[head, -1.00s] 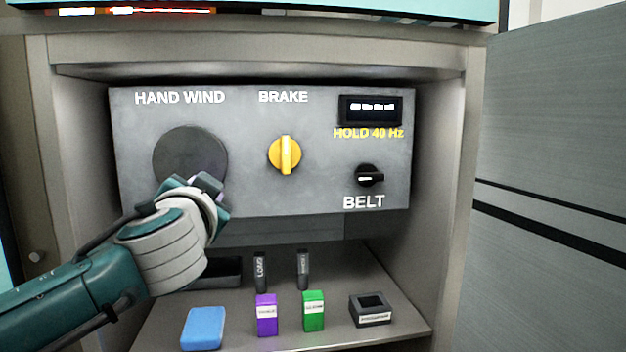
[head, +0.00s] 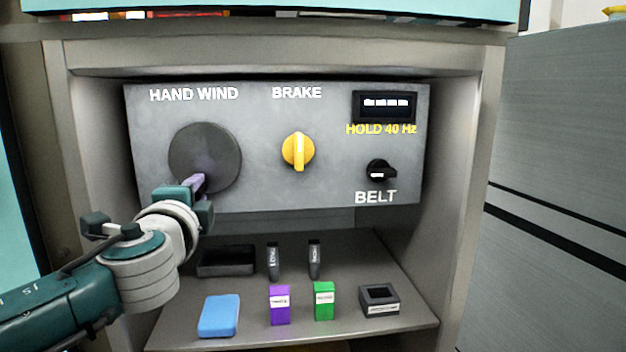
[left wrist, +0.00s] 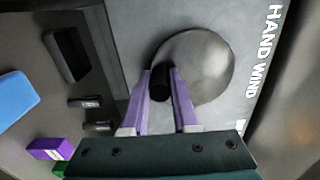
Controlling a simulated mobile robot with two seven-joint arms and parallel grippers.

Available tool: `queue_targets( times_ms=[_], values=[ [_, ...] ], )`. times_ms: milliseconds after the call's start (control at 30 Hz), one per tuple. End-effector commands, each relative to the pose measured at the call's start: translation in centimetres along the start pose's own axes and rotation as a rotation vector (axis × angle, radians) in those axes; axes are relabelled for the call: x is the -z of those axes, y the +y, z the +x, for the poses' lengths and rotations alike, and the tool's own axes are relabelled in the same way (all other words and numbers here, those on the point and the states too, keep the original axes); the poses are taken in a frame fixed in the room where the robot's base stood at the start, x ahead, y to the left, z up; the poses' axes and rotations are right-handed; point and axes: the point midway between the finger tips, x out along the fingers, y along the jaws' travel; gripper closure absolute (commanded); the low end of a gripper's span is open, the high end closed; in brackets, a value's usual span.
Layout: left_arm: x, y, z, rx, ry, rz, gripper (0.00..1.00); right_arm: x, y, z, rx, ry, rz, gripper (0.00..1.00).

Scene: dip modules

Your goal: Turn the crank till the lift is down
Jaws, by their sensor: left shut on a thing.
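The crank is the round dark grey disc (head: 205,153) under the HAND WIND label on the grey panel. It also shows in the left wrist view (left wrist: 207,70), with a black handle knob (left wrist: 160,84) standing out from it. My left gripper (head: 198,182) is at the disc's lower left edge in the head view. In the left wrist view its purple fingers (left wrist: 162,88) are shut on the black knob, one on each side. The knob is hidden in the head view. The lift is not in view. My right gripper is not in view.
The panel has a yellow BRAKE knob (head: 298,151), a black BELT knob (head: 381,171) and a display (head: 385,106) above "HOLD 40 Hz". The shelf (head: 350,330) below holds a blue block (head: 219,316), purple block (head: 279,305), green block (head: 324,301) and black square holder (head: 379,300).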

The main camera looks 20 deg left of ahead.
Motion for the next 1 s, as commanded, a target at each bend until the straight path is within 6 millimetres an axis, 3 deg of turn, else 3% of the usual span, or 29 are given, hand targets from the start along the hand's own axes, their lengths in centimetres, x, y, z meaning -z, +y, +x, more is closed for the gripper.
queue_targets(
  times_ms=[600, 1000],
  values=[
    [-2.3, -1.4, 0.0, 0.0, 0.0, 0.569, 1.0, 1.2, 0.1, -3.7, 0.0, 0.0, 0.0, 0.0],
    [-2.9, -2.0, 0.0, 0.001, 0.0, 0.787, 1.0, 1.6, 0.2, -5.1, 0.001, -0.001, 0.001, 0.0]
  ],
)
